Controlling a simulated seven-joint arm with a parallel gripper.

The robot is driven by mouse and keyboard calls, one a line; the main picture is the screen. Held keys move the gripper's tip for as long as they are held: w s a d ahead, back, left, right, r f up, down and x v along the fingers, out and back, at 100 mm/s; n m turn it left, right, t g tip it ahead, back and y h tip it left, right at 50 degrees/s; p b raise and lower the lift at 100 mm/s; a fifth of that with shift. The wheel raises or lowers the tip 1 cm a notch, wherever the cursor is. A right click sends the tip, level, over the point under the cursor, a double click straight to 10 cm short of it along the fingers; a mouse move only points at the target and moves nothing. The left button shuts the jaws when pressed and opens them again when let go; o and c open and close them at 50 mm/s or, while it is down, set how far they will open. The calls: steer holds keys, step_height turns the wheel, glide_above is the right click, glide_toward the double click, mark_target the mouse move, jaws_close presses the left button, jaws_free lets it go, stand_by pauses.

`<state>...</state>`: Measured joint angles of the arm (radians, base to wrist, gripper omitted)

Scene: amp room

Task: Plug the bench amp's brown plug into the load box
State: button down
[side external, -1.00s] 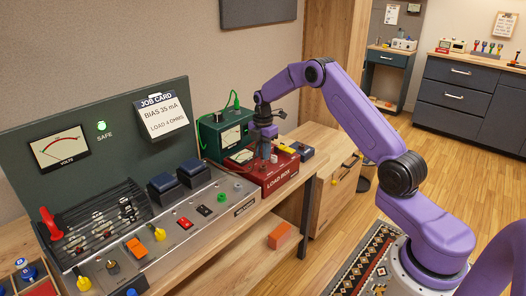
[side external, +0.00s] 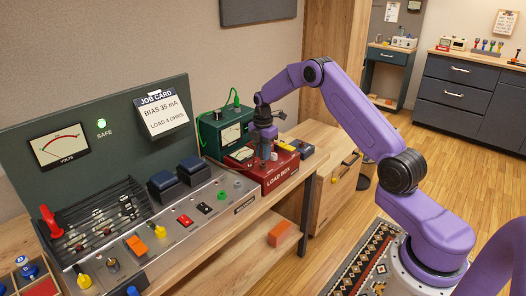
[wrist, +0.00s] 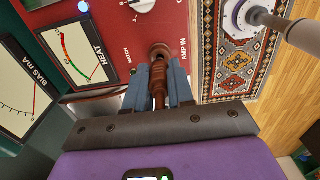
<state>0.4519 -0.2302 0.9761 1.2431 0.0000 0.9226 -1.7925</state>
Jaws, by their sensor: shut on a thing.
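The red load box (side external: 284,176) stands on the bench to the right of the bench amp (side external: 215,200). My gripper (side external: 267,154) is over the load box, pointing down. In the wrist view my gripper (wrist: 158,88) is shut on the brown plug (wrist: 159,92), one blue-grey finger on each side. The plug's front end meets the brown-ringed AMP IN socket (wrist: 160,52) on the red panel and lines up with it. How deep the plug sits in the socket cannot be told. The plug's rear is hidden behind my gripper.
A green meter box (side external: 226,130) with a green lead stands behind the load box. A white knob (wrist: 143,5) and the HEAT meter (wrist: 75,50) are near the socket. A dark blue item with yellow (side external: 301,148) lies to the right. A patterned rug (side external: 365,255) covers the floor.

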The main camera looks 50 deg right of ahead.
steer(key=shift+f, duration=1.1)
stand_by(0.8)
steer(key=c, duration=0.9)
jaws_free()
step_height(320, 180, up, 18)
steer(key=shift+f, duration=0.25)
steer(key=shift+a, duration=0.1)
